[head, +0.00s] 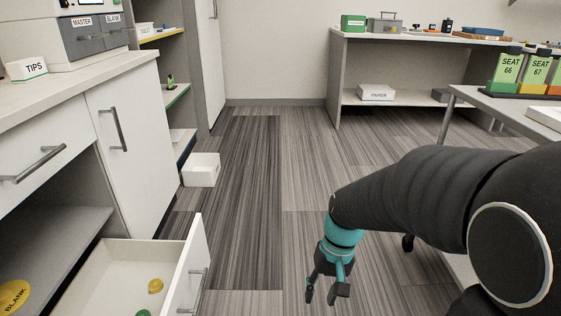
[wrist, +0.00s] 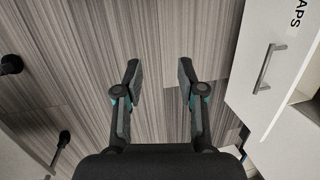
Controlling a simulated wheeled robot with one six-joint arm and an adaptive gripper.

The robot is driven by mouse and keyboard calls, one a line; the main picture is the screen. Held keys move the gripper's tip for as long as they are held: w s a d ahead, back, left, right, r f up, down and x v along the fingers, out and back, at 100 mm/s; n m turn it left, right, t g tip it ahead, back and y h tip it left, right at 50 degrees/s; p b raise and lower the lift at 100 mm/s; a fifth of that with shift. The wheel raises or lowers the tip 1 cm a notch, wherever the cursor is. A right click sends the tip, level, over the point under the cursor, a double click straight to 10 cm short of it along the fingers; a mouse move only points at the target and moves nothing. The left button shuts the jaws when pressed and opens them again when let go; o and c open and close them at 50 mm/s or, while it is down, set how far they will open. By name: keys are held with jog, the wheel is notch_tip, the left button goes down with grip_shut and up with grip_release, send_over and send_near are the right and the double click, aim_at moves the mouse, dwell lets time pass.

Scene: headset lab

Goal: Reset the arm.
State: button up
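My gripper (head: 326,291) hangs at the end of my dark arm, low at the right of the head view, pointing down over bare floor. Its teal collar and two dark fingers show there. In the wrist view the two fingers of my gripper (wrist: 158,72) stand apart with only striped floor between them. It is open and empty, and nothing touches it.
An open drawer (head: 184,271) juts out at lower left, holding a yellow and a green round object. White cabinets (head: 131,150) stand at left, a grey bench (head: 380,42) at the back, a table (head: 510,108) at right. Floor between is mostly clear.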

jog(key=s+d+r+t+h+p, duration=0.1)
jog(key=s+d+r+t+p, duration=0.1)
jog(key=s+r, duration=0.3)
jog(key=s+d+r+t+h+p, duration=0.1)
jog(key=s+d+r+t+p, duration=0.2)
jog(key=r, duration=1.1)
jog(key=shift+s+d+r+t, duration=0.15)
jog(key=shift+s+d+t, duration=0.8)
jog(key=shift+t, duration=0.15)
jog(key=shift+a, duration=0.15)
